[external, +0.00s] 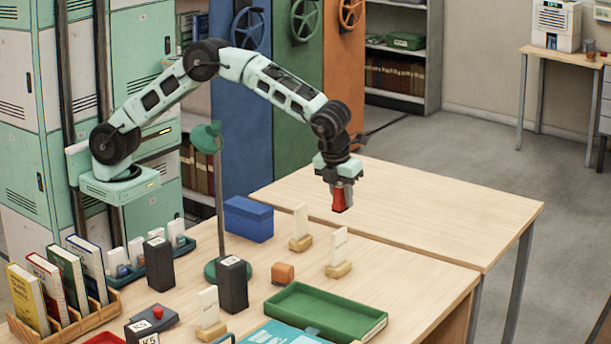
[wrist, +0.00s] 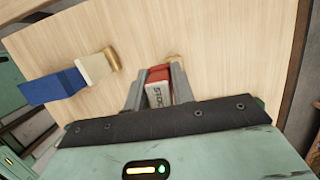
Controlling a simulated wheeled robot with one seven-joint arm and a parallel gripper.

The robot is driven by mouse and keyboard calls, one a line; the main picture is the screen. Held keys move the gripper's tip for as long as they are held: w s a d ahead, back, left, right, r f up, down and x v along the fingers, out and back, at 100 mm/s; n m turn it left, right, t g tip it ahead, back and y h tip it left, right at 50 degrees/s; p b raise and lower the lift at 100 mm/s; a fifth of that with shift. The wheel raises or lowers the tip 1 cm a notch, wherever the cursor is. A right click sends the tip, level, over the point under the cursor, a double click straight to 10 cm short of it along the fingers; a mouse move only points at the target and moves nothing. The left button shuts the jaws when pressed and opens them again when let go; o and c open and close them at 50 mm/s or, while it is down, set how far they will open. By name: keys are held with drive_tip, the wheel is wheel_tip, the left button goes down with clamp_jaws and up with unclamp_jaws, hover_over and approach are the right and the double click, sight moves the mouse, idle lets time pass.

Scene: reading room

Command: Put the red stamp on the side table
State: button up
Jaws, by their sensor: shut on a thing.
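The red stamp (external: 339,201) is held in my gripper (external: 341,187), which is shut on it above the tables. In the wrist view the stamp (wrist: 158,86) sits between the two fingers (wrist: 158,85), with a white face bearing dark letters. The side table (external: 420,205) is the bare wooden table behind the desk, towards the right. In the external picture the stamp appears over the near part of this side table, clear of its top.
A blue box (external: 248,219) and wooden card holders (external: 300,242) stand near the desk's far edge. A green lamp (external: 213,270), an orange block (external: 283,273) and a green tray (external: 325,313) are nearer. The side table's top is free.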

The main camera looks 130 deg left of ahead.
drive_tip(key=s+a, duration=0.2)
drive_tip(key=a, duration=1.2)
hover_over(374, 222)
drive_tip(key=d, duration=0.1)
wheel_tip(374, 222, down, 10)
drive_tip(key=shift+d+f, duration=0.1)
drive_tip(key=shift+f, duration=0.1)
drive_tip(key=shift+d+p+x, duration=0.15)
drive_tip(key=shift+d+x, duration=0.05)
drive_tip(key=shift+x, duration=0.6)
drive_tip(key=shift+d+p+x, duration=0.15)
drive_tip(key=shift+d+x, duration=0.05)
drive_tip(key=shift+x, duration=0.55)
drive_tip(key=shift+d+p+x, duration=0.15)
drive_tip(key=shift+x, duration=0.65)
drive_tip(key=shift+f, duration=0.15)
drive_tip(key=shift+f, duration=0.15)
drive_tip(key=o, duration=1)
